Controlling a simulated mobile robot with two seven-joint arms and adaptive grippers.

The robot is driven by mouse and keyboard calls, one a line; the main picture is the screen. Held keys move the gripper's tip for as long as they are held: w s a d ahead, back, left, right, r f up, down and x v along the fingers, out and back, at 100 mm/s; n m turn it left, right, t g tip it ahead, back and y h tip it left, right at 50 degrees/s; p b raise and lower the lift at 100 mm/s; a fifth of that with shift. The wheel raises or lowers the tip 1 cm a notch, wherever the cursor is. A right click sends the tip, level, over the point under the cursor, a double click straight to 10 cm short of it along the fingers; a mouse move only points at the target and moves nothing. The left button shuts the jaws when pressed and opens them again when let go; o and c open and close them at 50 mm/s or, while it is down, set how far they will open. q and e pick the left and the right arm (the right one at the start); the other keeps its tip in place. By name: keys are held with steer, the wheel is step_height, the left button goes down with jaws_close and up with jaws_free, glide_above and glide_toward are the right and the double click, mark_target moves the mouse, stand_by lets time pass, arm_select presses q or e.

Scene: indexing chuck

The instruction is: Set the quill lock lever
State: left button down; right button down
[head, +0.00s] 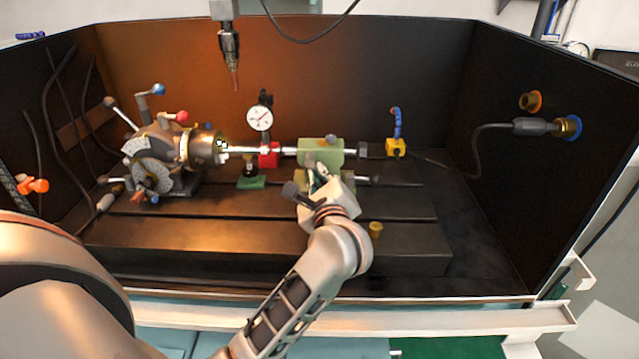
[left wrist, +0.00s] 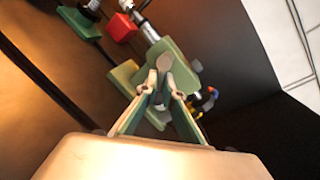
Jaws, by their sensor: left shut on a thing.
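The green tailstock (head: 328,152) stands on the slotted table, with its bright quill (head: 290,150) pointing left. In the left wrist view the tailstock's green body (left wrist: 174,57) lies just beyond my fingers. My left gripper (head: 318,172) is at the near side of the tailstock. Its two fingers meet on a small grey lever end, the quill lock lever (left wrist: 165,62), seen between the fingertips in the left wrist view. The rest of the lever is hidden by the fingers, and its angle cannot be told. My right gripper is not in view.
The indexing chuck (head: 205,147) with its levers stands at the left. A spindle tool (head: 231,50) hangs above. A yellow block (head: 396,147) with a blue hose stands right of the tailstock.

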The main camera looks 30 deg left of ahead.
arm_select(q)
steer(key=shift+d+f+n+b, duration=0.1)
steer(key=shift+f+n+b, duration=0.3)
steer(key=shift+n, duration=0.1)
steer(key=shift+w+d+r+n+h+b, duration=0.15)
steer(key=shift+r+n+h+b, duration=0.25)
steer(key=shift+n+b, duration=0.55)
steer(key=shift+d+r+n+b, duration=0.1)
steer(key=shift+r+n+b, duration=0.05)
steer(key=shift+n+b, duration=0.35)
steer(key=shift+w+r+n+h, duration=0.1)
steer(key=shift+r+n+h, duration=0.2)
steer(key=shift+n, duration=0.15)
steer(key=shift+r+b, duration=0.1)
steer(key=shift+b, duration=0.2)
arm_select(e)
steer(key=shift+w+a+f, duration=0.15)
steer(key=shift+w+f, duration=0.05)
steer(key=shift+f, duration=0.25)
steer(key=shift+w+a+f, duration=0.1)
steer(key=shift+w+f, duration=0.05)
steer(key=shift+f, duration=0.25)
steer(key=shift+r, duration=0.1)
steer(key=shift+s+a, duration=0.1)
arm_select(q)
steer(key=c, duration=2.2)
jaws_free()
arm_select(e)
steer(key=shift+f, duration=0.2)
